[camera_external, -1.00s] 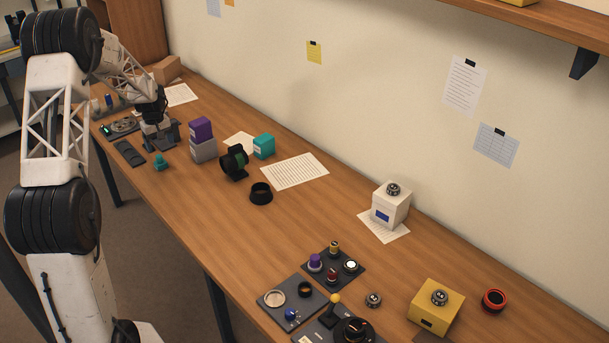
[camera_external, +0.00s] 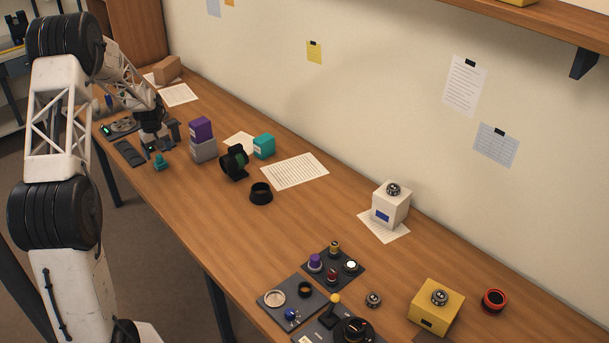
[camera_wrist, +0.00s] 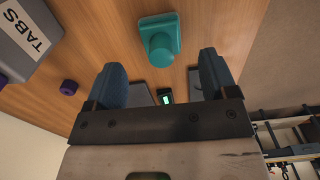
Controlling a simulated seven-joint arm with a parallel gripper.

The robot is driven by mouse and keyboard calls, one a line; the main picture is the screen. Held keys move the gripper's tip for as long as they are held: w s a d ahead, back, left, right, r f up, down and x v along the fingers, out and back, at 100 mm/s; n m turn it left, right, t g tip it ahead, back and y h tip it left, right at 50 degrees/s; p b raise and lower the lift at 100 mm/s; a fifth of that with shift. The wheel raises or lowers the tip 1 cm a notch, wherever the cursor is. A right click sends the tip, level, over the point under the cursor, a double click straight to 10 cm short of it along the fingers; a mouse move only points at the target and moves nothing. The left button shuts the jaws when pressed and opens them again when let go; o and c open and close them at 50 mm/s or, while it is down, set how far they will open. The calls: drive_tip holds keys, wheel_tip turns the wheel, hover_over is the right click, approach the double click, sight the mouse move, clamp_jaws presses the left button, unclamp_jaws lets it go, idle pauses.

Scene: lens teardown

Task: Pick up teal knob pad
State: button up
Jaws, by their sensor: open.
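The teal knob pad (camera_external: 160,163) stands on the wooden bench near its front edge, at the left in the external view. In the wrist view the teal knob pad (camera_wrist: 160,40) has a squarish base and a round knob. It lies just beyond my fingertips, roughly centred between them. My gripper (camera_wrist: 161,62) is open and empty, with its two dark fingers apart. In the external view my gripper (camera_external: 161,140) is close behind the pad. Contact with the pad is not visible.
A grey box labelled TABS (camera_wrist: 22,42) and a small purple knob (camera_wrist: 68,87) lie to the left in the wrist view. A purple box (camera_external: 200,129) sits on the grey box (camera_external: 204,150). A dark slotted tray (camera_external: 129,153) lies left of the pad. Bare bench lies in front of the boxes.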

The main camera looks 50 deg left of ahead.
sight(159, 156)
drive_tip(key=shift+s+d+f, duration=0.1)
drive_tip(key=shift+d+f, duration=0.05)
drive_tip(key=shift+f, duration=2.4)
drive_tip(key=c, duration=1)
drive_tip(key=shift+r, duration=0.1)
